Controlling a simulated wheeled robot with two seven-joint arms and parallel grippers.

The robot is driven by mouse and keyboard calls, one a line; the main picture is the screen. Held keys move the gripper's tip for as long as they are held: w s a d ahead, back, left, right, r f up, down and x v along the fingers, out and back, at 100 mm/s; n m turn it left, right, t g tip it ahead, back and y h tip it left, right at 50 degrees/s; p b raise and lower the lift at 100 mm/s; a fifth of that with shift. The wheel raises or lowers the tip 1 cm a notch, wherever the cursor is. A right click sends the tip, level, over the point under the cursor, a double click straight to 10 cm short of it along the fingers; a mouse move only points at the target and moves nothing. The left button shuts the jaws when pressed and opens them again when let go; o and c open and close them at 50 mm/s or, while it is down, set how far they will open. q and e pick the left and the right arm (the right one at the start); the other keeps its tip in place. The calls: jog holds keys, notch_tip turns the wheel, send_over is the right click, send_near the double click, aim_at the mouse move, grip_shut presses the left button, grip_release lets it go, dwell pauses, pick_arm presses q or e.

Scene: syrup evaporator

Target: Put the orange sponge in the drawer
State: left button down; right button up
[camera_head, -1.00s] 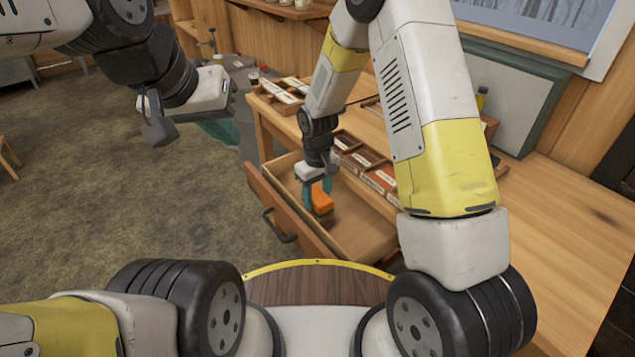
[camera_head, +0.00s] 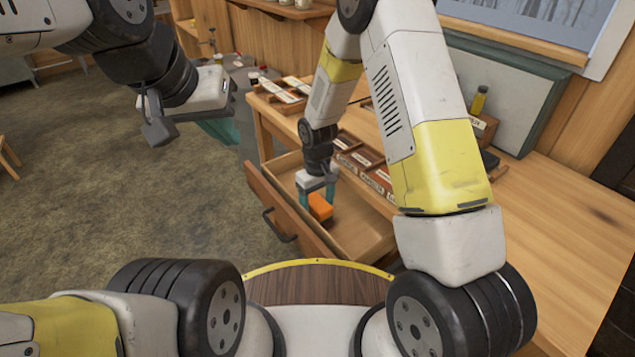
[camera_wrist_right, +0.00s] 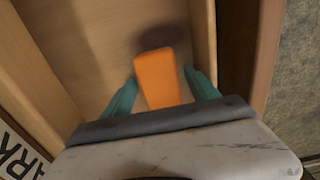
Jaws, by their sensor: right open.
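The orange sponge (camera_head: 320,207) is inside the open drawer (camera_head: 361,229), low over or on its floor; the exact contact is hard to see. My right gripper (camera_head: 318,196) is just above the drawer floor, with its teal fingers open on either side of the sponge. In the right wrist view the sponge (camera_wrist_right: 158,78) lies between the two fingers (camera_wrist_right: 161,98), with small gaps visible beside it. My left gripper (camera_head: 222,130) is far from the drawer, over the floor at the left; its fingers are partly hidden, so its opening is unclear.
The drawer's front panel (camera_head: 283,212) with a dark handle (camera_head: 279,228) stands out from the wooden desk (camera_head: 545,225). Labelled wooden boxes (camera_head: 362,160) sit on the desk beside the drawer. A small yellow bottle (camera_head: 479,100) stands farther right. Open floor lies to the left.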

notch_tip(320, 180, up, 12)
notch_tip(320, 180, up, 16)
jog(key=m+t+y, duration=0.1)
jog(key=m+t, duration=0.2)
send_over(318, 202)
jog(key=s+d, duration=0.6)
jog(key=d, duration=0.2)
jog(key=s+d+r+m+t, duration=0.1)
jog(key=s+d+r, duration=0.2)
jog(key=s, duration=0.4)
jog(key=s+d+r+m+t+y, duration=0.1)
jog(key=s+d+r+m+t, duration=0.1)
jog(key=s, duration=0.4)
notch_tip(318, 202, up, 3)
jog(key=shift+s+d+f+m, duration=0.1)
jog(key=shift+s+d+m, duration=0.25)
jog(key=shift+d, duration=0.2)
